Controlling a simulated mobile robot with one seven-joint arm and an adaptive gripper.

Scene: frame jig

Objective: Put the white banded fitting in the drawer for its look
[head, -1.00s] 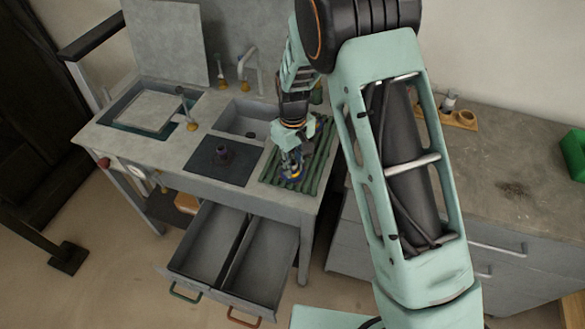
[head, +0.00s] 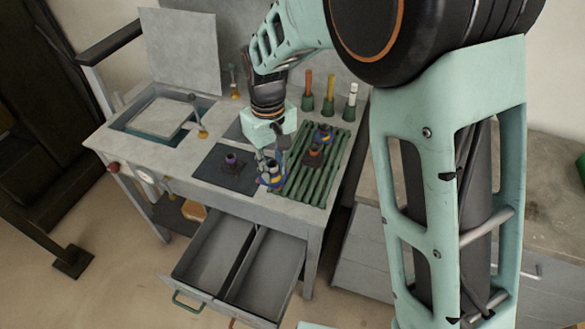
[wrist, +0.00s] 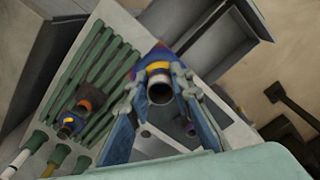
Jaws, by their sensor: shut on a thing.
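My gripper (head: 268,168) is shut on a fitting (head: 270,181) with a blue, yellow-marked base. In the wrist view the held fitting (wrist: 160,88) shows a dark open tube with a pale band and a yellow-orange band near its mouth, between my fingers. It hangs near the left edge of the green ribbed rack (head: 318,186); its exact height is unclear. Two other fittings stay on the rack: a blue one (head: 323,136) and a brown one (head: 313,156). Below, the left drawer (head: 212,252) and right drawer (head: 270,270) are open and look empty.
A dark plate with a purple-topped fitting (head: 231,160) lies left of the rack. Orange, yellow and white posts (head: 329,90) stand in green holders behind. A basin with a lid (head: 158,114) is at left. A green handle (head: 187,303) marks the left drawer.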

